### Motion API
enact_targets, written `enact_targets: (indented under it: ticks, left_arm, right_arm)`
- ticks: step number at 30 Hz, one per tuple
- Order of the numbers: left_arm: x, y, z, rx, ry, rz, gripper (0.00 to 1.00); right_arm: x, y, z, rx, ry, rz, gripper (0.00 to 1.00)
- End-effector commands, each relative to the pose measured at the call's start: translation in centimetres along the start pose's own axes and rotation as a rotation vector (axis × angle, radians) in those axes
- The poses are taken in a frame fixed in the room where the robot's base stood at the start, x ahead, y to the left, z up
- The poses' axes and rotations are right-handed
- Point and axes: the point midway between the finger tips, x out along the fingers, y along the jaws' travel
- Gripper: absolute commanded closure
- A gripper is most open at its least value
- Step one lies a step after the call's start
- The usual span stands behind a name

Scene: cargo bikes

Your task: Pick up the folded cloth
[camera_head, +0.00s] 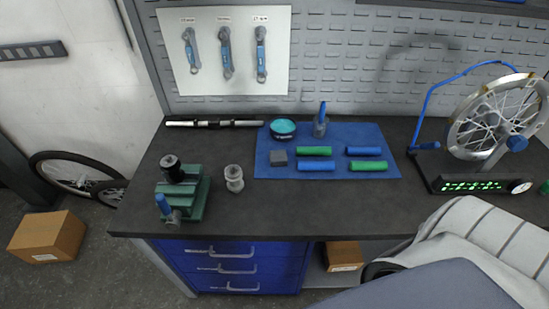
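Neither of my grippers shows in the head view.
A green vise (182,195) and a grey spool-like part (234,178) stand at the bench's left. A wheel in a stand (494,118) and a lit display (475,185) are at the right. A pale striped object (475,235) covers the front right. The bench's front middle is clear.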

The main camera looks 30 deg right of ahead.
Motion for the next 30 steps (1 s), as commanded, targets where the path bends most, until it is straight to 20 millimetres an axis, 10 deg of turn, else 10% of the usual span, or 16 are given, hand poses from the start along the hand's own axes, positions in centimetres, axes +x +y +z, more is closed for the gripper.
enact_targets:
  ticks: [14,23,30]
  left_arm:
    - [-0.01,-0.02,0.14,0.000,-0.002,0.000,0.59]
    - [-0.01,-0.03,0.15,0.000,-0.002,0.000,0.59]
    - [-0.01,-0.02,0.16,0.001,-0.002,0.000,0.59]
  right_arm:
    - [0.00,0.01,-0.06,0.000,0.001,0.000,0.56]
    - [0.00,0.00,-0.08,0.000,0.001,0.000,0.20]
    - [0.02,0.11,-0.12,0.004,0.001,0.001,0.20]
